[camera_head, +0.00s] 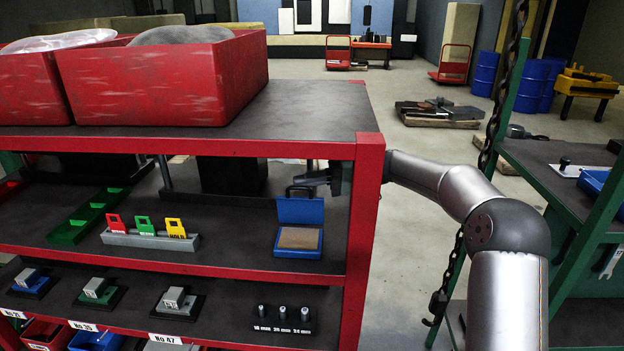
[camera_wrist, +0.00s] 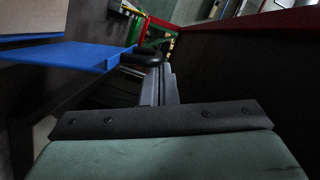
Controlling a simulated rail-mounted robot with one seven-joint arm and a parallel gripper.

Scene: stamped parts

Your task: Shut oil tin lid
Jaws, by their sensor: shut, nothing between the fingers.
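The blue oil tin (camera_head: 298,243) stands on the middle shelf of the red rack, near its right end. Its lid (camera_head: 300,210) is open and stands up at the back of the tin, and a tan pad shows inside. A dark handle-like piece shows at the lid's top edge. In the wrist view, my gripper (camera_wrist: 158,82) is shut and empty. The blue lid (camera_wrist: 75,55) is at the left there, with a dark rounded piece (camera_wrist: 143,57) by the fingertips.
The red rack post (camera_head: 364,230) stands just right of the tin, with my arm coming in past it. The upper shelf (camera_head: 310,110) is close above my gripper. Coloured tags in a grey holder (camera_head: 150,240) and a green tray (camera_head: 88,215) are to the left.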

